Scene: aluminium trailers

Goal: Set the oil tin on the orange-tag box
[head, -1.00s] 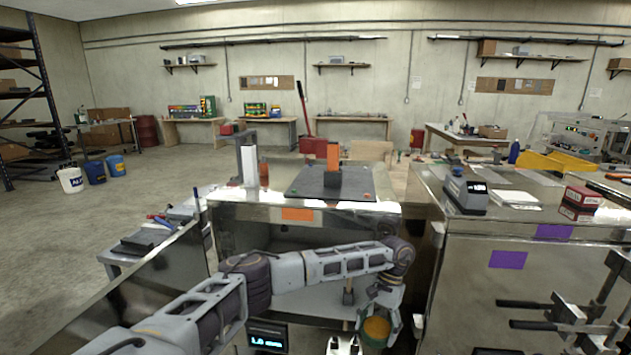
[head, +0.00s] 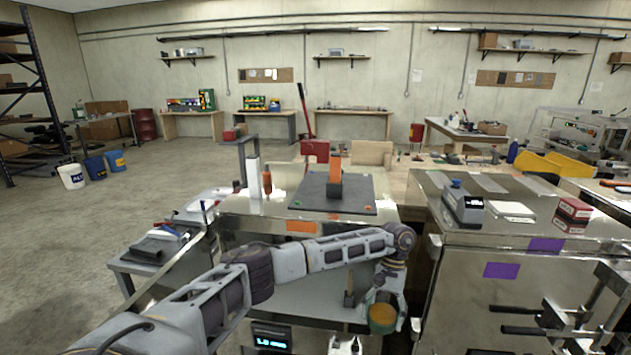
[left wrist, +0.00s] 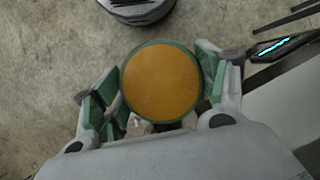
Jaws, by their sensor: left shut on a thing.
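The oil tin (head: 382,314) is a round can with an orange-brown top and a green rim. My left gripper (head: 384,302) is shut on it and holds it low, in front of the orange-tag box. The left wrist view shows the tin (left wrist: 162,82) between the green-padded fingers (left wrist: 160,90), with bare floor below. The orange-tag box (head: 240,205) is a shiny metal box with an orange tag (head: 301,226) on its front edge. My left arm crosses in front of it. My right gripper is not clearly visible.
A dark plate (head: 332,205) with an upright orange-and-grey block covers much of the box top. An orange bottle (head: 267,184) and a white post (head: 254,178) stand left of it. A purple-tag metal box (head: 465,250) stands to the right, with black clamp handles in front.

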